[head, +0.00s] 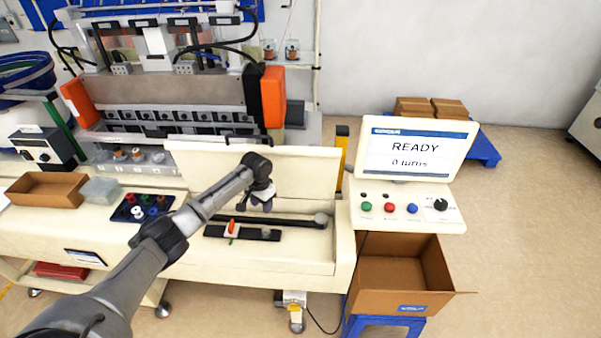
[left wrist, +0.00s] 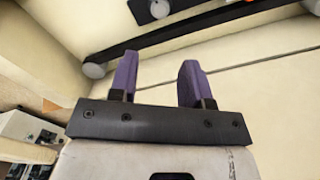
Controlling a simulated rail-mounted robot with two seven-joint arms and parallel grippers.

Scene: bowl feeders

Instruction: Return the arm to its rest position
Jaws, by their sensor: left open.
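My left arm (head: 165,238) reaches in from the lower left in the head view. Its gripper (head: 266,203) hangs over the bench near the white back panel, above the dark bar. In the left wrist view the two purple fingers of my left gripper (left wrist: 158,82) stand apart with nothing between them. My right gripper is not in the head view.
A black strip (head: 262,235) with a small orange and white part lies on the bench (head: 300,262) below the gripper. A dark bar (head: 295,221) runs behind it. At right are a screen (head: 415,148) reading READY, 0 turns, a button panel (head: 440,215) and an open cardboard box (head: 390,275).

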